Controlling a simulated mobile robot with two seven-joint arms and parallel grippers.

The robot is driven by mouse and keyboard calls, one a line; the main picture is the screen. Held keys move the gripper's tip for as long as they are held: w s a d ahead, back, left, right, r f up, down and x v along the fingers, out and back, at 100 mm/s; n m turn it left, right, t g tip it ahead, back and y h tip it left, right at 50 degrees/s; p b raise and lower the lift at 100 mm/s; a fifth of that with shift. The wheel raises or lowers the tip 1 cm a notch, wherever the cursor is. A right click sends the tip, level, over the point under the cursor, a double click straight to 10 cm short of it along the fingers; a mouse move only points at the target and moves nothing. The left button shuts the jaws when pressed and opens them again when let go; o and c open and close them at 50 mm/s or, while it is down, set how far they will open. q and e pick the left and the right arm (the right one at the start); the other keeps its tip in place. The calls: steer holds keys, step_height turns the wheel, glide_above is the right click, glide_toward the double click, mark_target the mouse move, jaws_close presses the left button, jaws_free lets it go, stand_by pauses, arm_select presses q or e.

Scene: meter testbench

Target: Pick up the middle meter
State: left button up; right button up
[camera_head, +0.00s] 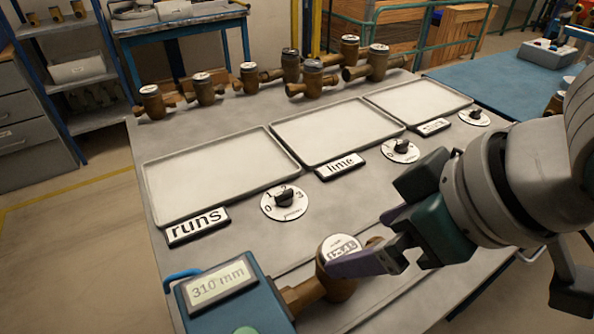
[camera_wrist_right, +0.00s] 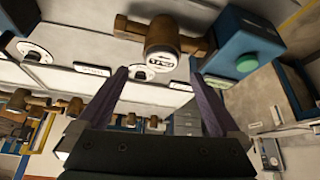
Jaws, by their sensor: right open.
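A brass meter (camera_head: 338,285) with a white round dial sits at the front of the bench, its pipe stub meeting the blue device. Several more brass meters stand along the back edge, including one (camera_head: 205,90) between two others at the left and one (camera_head: 312,80) near the centre. Which is the middle meter, I cannot tell. My right gripper (camera_head: 362,242) is open beside the front meter, with a purple finger overlapping its dial in the head view. In the right wrist view, that meter (camera_wrist_right: 162,40) shows beyond and between the open fingertips (camera_wrist_right: 157,76). My left gripper is not in view.
The blue device (camera_head: 235,300) shows 310 mm. A blue table (camera_head: 510,85) stands at the right.

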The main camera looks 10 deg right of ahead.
mark_target(345, 252)
steer(key=x, duration=0.6)
steer(key=shift+s+f+b, duration=0.3)
steer(key=shift+f+b, duration=0.05)
steer(key=shift+b, duration=0.05)
steer(key=shift+w+a+f, duration=0.15)
steer(key=shift+w+f, duration=0.15)
steer(key=shift+f, duration=0.15)
steer(key=shift+c, duration=0.2)
jaws_close()
steer(key=shift+r, duration=0.1)
